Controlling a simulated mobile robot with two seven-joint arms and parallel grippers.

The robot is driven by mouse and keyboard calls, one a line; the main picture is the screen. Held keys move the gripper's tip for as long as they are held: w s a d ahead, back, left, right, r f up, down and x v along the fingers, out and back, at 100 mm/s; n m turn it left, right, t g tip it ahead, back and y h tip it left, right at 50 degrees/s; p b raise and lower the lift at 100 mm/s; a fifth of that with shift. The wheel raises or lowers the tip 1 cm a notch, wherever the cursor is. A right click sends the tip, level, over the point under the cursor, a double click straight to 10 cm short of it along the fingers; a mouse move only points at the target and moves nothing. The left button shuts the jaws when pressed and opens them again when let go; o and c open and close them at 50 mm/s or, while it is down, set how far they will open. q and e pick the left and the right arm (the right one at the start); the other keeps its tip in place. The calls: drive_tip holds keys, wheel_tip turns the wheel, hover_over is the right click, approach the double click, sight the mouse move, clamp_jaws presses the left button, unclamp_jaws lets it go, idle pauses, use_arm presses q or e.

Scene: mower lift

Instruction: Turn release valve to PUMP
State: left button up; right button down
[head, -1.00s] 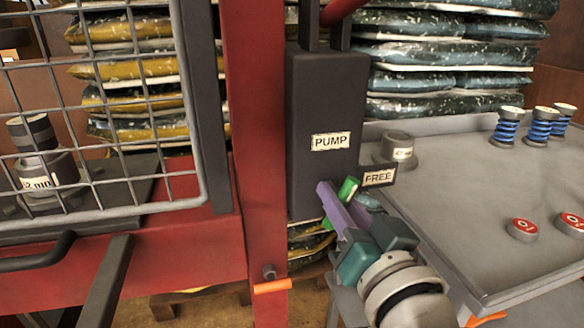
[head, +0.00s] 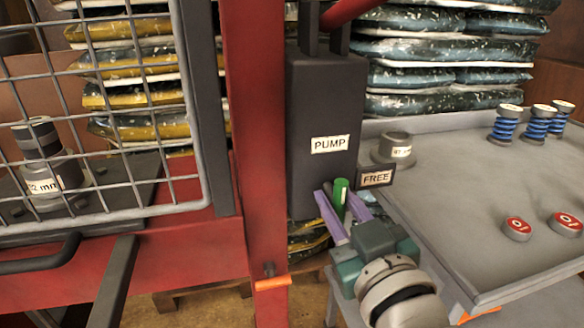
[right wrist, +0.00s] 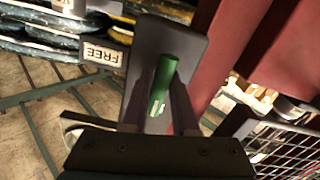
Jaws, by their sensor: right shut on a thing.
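The release valve's green handle (head: 341,190) sits at the lower right of the dark pump block (head: 325,95). It points almost straight up in the head view, with the PUMP label (head: 330,143) above it and the FREE label (head: 376,178) to its right. My right gripper (head: 342,208) is shut on the handle, its purple fingers on either side. The right wrist view also shows the handle (right wrist: 162,85) between the dark fingers (right wrist: 162,100), with the FREE label upside down at upper left (right wrist: 100,53). My left gripper is out of view.
A grey tray table (head: 450,190) stands close on the right, with blue springs (head: 537,123) and red-topped discs (head: 517,229). A red post (head: 255,150) and wire mesh guard (head: 120,120) stand left of the pump. Stacked bags (head: 440,80) are behind.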

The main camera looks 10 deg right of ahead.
idle(0.4)
drive_tip(key=c, duration=0.8)
unclamp_jaws()
drive_tip(key=shift+c, duration=0.2)
drive_tip(key=shift+s, duration=0.15)
drive_tip(key=s+p, duration=0.1)
drive_tip(key=s, duration=0.8)
drive_tip(key=shift+s+d+p, duration=0.2)
drive_tip(key=shift+s+p, duration=0.15)
drive_tip(key=shift+r, duration=0.1)
